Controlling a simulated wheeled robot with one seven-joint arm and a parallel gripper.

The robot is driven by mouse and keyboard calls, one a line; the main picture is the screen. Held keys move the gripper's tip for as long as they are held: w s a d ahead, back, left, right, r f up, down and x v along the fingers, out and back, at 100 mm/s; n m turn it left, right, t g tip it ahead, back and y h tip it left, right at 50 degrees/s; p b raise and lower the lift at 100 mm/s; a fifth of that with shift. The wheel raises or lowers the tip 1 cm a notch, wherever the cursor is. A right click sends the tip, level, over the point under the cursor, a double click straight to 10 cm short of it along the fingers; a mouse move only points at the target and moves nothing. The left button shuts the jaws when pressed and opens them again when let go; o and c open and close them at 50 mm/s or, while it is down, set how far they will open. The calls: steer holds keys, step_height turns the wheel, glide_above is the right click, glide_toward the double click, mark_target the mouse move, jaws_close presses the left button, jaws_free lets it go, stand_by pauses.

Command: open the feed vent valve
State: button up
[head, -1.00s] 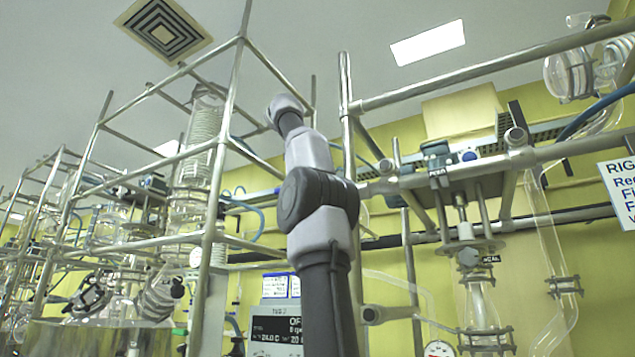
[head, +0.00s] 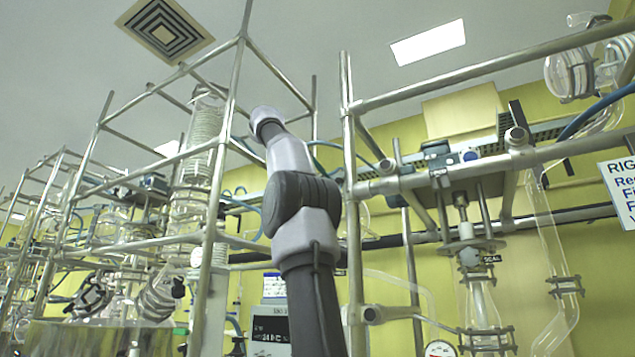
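I cannot pick out the feed vent valve for certain in the head view. A glass feed assembly (head: 481,302) hangs at the right, with a stirrer motor (head: 438,163) above it. A small pale fitting with a dark tag (head: 469,257) sits at its top, and the tag's lettering is too small to read surely. My arm rises through the middle of the view and leans up to the left. My gripper does not show, so its state and its place relative to any valve are hidden.
A steel frame (head: 348,130) stands just right of my arm, with long rails (head: 480,72) running right. Another frame (head: 214,190) with a glass coil condenser (head: 196,150) stands at the left. A display unit (head: 270,328) is partly behind my arm. A white sign (head: 615,193) hangs at the right edge.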

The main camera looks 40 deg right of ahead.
steer(key=n, duration=0.2)
steer(key=n+h, duration=0.1)
steer(key=n, duration=0.2)
steer(key=shift+f+h, duration=0.1)
steer(key=shift+h, duration=0.2)
steer(key=n, duration=0.2)
steer(key=n+h, duration=0.1)
steer(key=n, duration=0.2)
steer(key=shift+f+h, duration=0.1)
steer(key=shift+h, duration=0.2)
steer(key=n+t+h, duration=0.1)
steer(key=n, duration=0.6)
steer(key=n+t, duration=0.2)
steer(key=n, duration=0.4)
steer(key=shift+f+n+t, duration=0.1)
steer(key=shift+n+t, duration=0.3)
steer(key=o, duration=1.4)
steer(key=shift+a, duration=0.1)
